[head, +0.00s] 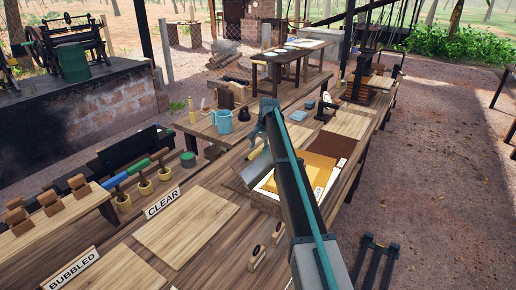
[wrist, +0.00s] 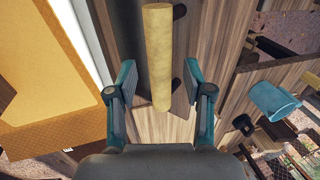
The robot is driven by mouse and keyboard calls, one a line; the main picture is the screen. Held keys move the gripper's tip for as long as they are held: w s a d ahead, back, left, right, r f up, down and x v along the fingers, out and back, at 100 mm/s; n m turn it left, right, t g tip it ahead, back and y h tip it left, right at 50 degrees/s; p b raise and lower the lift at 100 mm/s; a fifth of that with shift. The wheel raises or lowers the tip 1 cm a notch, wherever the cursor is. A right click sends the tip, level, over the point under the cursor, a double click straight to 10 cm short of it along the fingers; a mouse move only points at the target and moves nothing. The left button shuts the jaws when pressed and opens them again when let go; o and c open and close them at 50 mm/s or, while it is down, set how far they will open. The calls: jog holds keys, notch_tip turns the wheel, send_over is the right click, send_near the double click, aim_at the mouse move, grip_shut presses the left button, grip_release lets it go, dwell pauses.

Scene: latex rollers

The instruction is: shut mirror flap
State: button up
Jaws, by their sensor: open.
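A small round mirror-like piece on a dark stand (head: 328,104) is further back. My gripper (wrist: 160,95) is open above the table, beside the box; in the head view my arm partly covers the box.
A blue mug (head: 223,121) stands behind and left of the roller. A brown mat (head: 321,140) lies right of my arm. Wooden boards and the "CLEAR" sign (head: 163,202) are at front left. Bare ground (head: 425,190) is free at the right.

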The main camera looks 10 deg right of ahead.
jog(key=shift+a+f, duration=0.1)
jog(key=shift+f, duration=0.4)
grip_shut()
